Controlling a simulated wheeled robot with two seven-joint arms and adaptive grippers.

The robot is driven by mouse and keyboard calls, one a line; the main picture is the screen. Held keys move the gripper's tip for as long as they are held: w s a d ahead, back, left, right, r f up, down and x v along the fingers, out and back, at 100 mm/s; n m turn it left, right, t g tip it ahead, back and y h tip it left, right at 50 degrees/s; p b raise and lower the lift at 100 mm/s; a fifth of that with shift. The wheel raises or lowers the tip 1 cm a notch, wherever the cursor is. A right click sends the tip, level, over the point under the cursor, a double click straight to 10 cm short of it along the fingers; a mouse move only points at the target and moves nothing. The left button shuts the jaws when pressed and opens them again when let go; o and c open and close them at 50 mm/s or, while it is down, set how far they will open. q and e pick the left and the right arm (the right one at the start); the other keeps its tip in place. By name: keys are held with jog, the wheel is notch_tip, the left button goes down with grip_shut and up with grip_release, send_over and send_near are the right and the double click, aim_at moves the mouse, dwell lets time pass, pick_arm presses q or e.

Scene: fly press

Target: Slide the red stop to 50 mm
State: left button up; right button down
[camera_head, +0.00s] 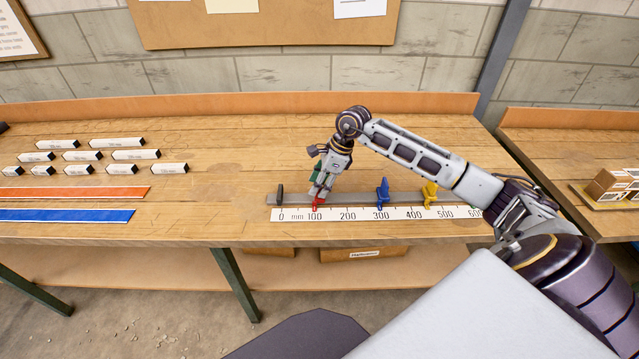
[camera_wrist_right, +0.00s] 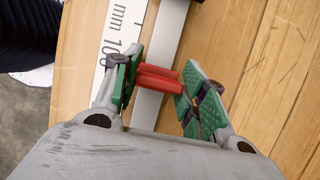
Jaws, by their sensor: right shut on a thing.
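The red stop (camera_head: 316,203) sits on the grey rail (camera_head: 345,198) close to the 100 mm mark of the white scale (camera_head: 364,214). My right gripper (camera_head: 318,192) reaches down to it from above and is shut on it. In the right wrist view the red stop (camera_wrist_right: 159,79) lies between the green finger pads of my right gripper (camera_wrist_right: 158,84), with the rail running beneath it. The scale (camera_wrist_right: 120,45) shows "mm" and "100" beside the pads. The exact pointer position is hidden by the gripper. My left gripper is in neither view.
A blue stop (camera_head: 382,193) stands near 300 mm and a yellow stop (camera_head: 430,195) near 450 mm on the same rail. A dark end block (camera_head: 280,194) stands at the rail's left end.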

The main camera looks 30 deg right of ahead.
jog(key=shift+w+a, duration=0.45)
jog(key=shift+a, duration=0.25)
jog(key=shift+w+a, duration=0.4)
jog(key=shift+a, duration=0.3)
jog(key=shift+w+a, duration=0.45)
jog(key=shift+a, duration=0.25)
jog(key=c, duration=0.8)
grip_release()
jog(key=v, duration=1.2)
jog(key=shift+s, duration=0.1)
